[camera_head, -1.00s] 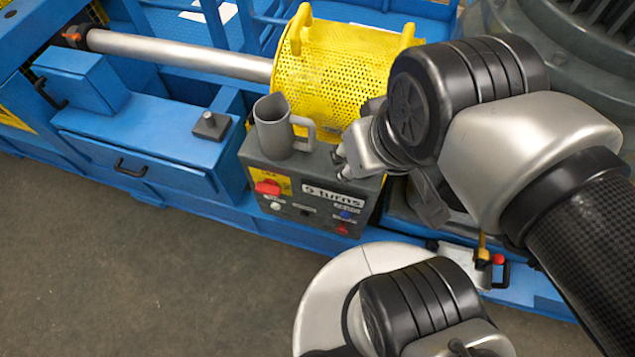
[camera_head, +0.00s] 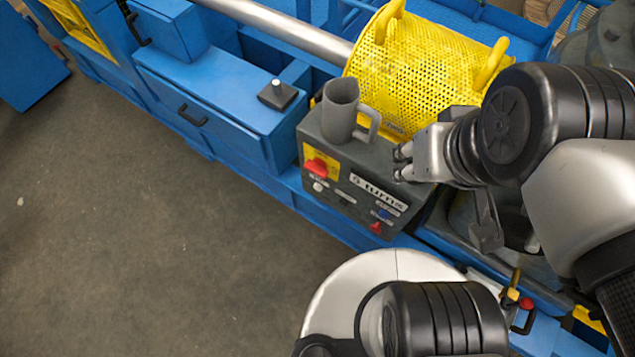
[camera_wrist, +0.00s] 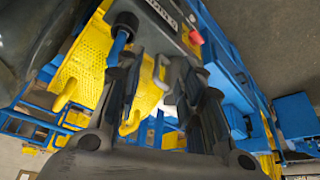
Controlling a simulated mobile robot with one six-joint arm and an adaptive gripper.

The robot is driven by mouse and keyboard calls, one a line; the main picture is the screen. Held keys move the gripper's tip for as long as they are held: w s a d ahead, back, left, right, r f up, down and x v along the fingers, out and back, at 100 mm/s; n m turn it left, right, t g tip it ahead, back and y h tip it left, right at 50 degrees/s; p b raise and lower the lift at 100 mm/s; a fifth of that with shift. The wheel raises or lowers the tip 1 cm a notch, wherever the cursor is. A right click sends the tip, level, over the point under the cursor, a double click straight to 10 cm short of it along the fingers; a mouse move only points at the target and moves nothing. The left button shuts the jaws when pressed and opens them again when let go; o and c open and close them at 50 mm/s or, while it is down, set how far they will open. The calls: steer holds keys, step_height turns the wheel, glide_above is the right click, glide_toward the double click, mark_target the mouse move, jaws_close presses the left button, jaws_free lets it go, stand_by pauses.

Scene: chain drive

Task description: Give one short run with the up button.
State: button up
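The small labels are unreadable, so I cannot tell which button is up. My gripper (camera_head: 402,163) is above the box's right part, apart from the buttons, empty, with a narrow gap between its fingers. In the wrist view my gripper (camera_wrist: 163,70) shows both dark fingers; the red switch (camera_wrist: 196,37) lies beyond them.
A grey mug (camera_head: 341,110) stands on the box top, close left of my gripper. A yellow perforated guard (camera_head: 415,70) rises behind. The floor (camera_head: 130,230) in front is clear.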

stand_by(0.3)
jaws_close()
stand_by(0.3)
stand_by(1.2)
